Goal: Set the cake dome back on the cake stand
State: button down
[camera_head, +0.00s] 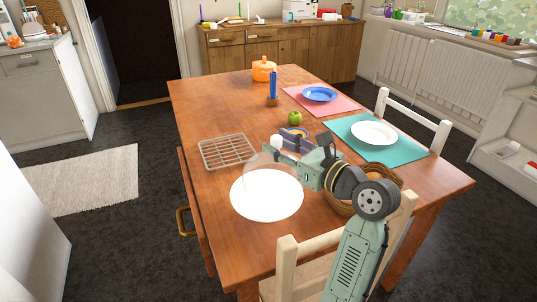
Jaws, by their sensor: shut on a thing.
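The cake stand (267,206) is a white round plate near the front left of the wooden table. The cake dome (262,172) is clear and faint, with a pale round knob (277,141) on top. My gripper (285,143) comes in from the right and is shut on the dome at its knob. The dome shows over the rear part of the stand, upright as far as I can tell. Its lower edge is hard to see, so I cannot tell whether it touches the stand.
A wire rack (228,152) lies left behind the stand. A wicker basket (338,207) sits to the right, partly behind my arm. A green apple (295,118), a blue candle (273,84) and an orange pot (264,71) stand farther back. A chair (288,252) is at the front.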

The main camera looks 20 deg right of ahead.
aim_at(291, 171)
jog(key=shift+w+a+f, duration=0.15)
jog(key=shift+w+a, duration=0.75)
jog(key=shift+a, duration=0.25)
jog(key=shift+f, duration=1.7)
jog(key=c, duration=1.1)
grip_release()
jog(key=shift+o, duration=0.2)
jog(key=b+v, duration=0.1)
jog(key=v, duration=1.1)
